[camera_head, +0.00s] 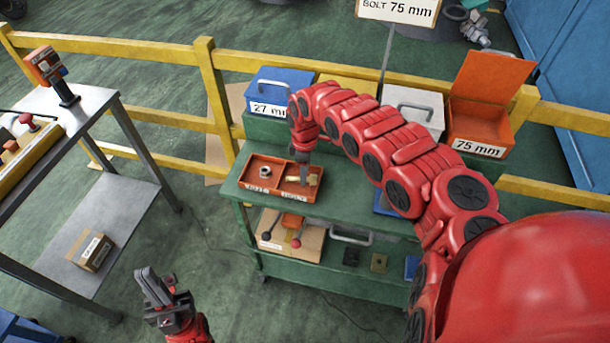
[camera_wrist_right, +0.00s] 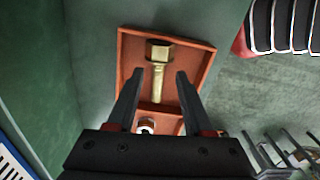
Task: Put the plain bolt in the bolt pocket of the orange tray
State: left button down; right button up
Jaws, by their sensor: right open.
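The orange tray (camera_head: 252,192) lies on the green bench top and has two pockets. A brass-coloured bolt (camera_head: 316,181) lies in its right pocket; in the right wrist view the bolt (camera_wrist_right: 158,53) shows a hex head and a plain-looking shank. A silvery nut (camera_head: 265,172) lies in the left pocket. My right gripper (camera_wrist_right: 160,75) is open above the bolt pocket, its fingers to either side of the bolt and not closed on it. Its height above the bolt is hard to judge. My left gripper (camera_head: 157,287) is away from the bench at lower left, seemingly empty; its finger gap is unclear.
Behind the tray stand a blue box (camera_head: 270,88) labelled 27 mm, a yellow box, a grey-white box (camera_head: 412,108) and an open orange box (camera_head: 480,128) labelled 75 mm. A sign (camera_head: 400,10) reads bolt 75 mm. A metal table (camera_head: 150,170) stands left.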

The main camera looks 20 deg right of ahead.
notch_tip(320, 180, up, 10)
jog(key=b, duration=0.2)
jog(key=shift+r, duration=0.15)
jog(key=shift+s, duration=0.1)
